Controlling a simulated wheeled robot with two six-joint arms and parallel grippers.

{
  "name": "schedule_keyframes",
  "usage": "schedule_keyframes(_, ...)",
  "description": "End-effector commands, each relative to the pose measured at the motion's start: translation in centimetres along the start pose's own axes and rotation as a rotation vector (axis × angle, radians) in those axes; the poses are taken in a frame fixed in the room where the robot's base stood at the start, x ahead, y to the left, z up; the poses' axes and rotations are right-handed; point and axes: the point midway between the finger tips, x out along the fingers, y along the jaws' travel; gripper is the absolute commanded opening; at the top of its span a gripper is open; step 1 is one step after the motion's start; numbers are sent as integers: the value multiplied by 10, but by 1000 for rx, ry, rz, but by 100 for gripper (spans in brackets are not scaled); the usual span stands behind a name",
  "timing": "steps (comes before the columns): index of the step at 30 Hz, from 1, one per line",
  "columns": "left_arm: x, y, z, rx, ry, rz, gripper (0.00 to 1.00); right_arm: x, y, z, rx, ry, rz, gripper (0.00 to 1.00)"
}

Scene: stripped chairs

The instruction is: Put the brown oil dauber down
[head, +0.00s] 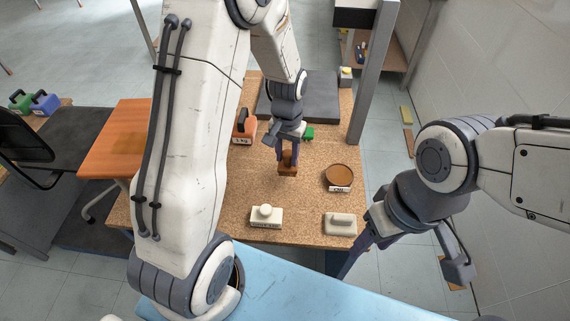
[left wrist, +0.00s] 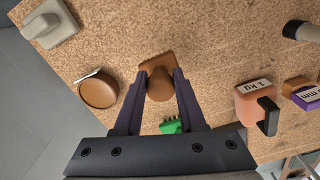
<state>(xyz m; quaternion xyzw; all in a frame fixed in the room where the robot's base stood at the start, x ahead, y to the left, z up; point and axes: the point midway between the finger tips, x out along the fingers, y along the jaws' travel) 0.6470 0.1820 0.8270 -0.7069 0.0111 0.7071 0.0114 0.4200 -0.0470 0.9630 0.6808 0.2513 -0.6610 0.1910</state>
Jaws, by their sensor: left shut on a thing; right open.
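The brown oil dauber (head: 287,172) has a flat rectangular base and a rounded handle. My left gripper (head: 288,160) is shut on its handle, above the middle of the cork-coloured table (head: 240,183). In the left wrist view the dauber (left wrist: 160,88) sits between the two fingertips with its base towards the tabletop. I cannot tell whether the base touches the table. A round brown dish (head: 338,176) labelled OIL stands to the right of the dauber, apart from it. My right gripper (head: 405,264) is open and empty, off the table's right front corner.
Two pale handled blocks, one left (head: 266,217) and one right (head: 340,224), stand along the front edge. An orange 1 kg weight (head: 244,124) and a small green object (head: 309,133) are behind the dauber. A grey post (head: 372,75) rises at the right edge. Cork in front of the dauber is clear.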

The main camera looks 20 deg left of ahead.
Motion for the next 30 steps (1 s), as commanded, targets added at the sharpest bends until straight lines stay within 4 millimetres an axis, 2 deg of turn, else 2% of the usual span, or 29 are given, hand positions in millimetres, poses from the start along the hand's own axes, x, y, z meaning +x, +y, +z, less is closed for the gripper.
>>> schedule_keyframes(5, 10, -9, -4, 0, -1, 0, 0, 0, 0, 0, 0, 0, 0, 50)
schedule_keyframes(12, 43, -9, -4, 1, -2, 0, 0, 1, 0, 0, 0, 0, 0, 50)
schedule_keyframes(25, 50, -8, -4, 1, 1, 0, 0, 4, 0, 0, 0, 0, 0, 50)
schedule_keyframes(26, 49, -8, -4, 1, 1, 0, 47, 3, 0, 0, 0, 0, 0, 50)
schedule_keyframes(27, 49, -8, -4, 1, 1, 0, 63, 3, 0, 0, 0, 0, 0, 50)
schedule_keyframes(28, 49, -8, -4, 1, 1, 0, 70, 3, 0, 0, 0, 0, 0, 50)
schedule_keyframes(30, 49, -8, -4, 1, 1, 0, 70, 3, 0, 0, 0, 0, 0, 50)
